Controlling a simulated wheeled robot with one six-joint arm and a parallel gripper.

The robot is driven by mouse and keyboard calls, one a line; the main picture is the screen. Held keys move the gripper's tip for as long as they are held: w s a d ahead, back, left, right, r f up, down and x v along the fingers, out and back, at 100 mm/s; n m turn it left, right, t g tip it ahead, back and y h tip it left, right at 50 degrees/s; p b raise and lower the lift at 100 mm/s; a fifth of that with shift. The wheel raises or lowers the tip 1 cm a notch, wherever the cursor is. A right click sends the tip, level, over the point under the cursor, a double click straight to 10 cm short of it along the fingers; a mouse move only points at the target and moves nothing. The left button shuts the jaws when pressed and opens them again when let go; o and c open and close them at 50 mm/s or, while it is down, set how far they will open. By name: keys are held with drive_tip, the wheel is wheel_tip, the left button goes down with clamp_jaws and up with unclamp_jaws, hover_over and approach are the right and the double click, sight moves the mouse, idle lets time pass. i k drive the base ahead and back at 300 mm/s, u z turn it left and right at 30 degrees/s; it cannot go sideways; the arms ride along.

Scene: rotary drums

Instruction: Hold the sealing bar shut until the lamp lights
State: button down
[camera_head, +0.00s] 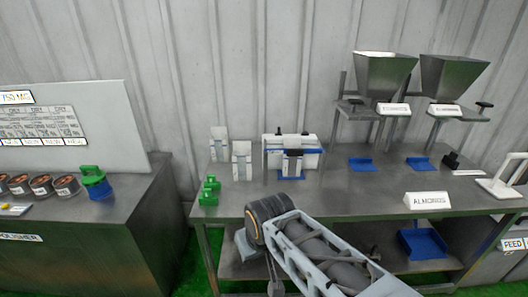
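The likely sealer (307,158) is a white box-shaped device with blue edges, standing at the back of the metal bench. A black handle-like part (292,153) sits at its front, above a small pale piece and a blue base; I take this for the sealing bar, but cannot tell if it is up or down. No lit lamp can be made out. My arm (325,255) reaches in from the lower right, its dark rounded joint (267,208) in front of the bench edge. I cannot make out gripper fingers, and nothing of mine touches the sealer.
White bags (242,160) and green blocks (209,190) stand left of the sealer. Two hoppers (385,75) (450,78), blue scoops (361,163) and an ALMONDS sign (427,200) are to the right. A blue tray (422,243) lies on the lower shelf. The bench middle is clear.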

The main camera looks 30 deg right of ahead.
sight(289, 153)
drive_tip(key=i, duration=1)
drive_tip(key=z, duration=0.6)
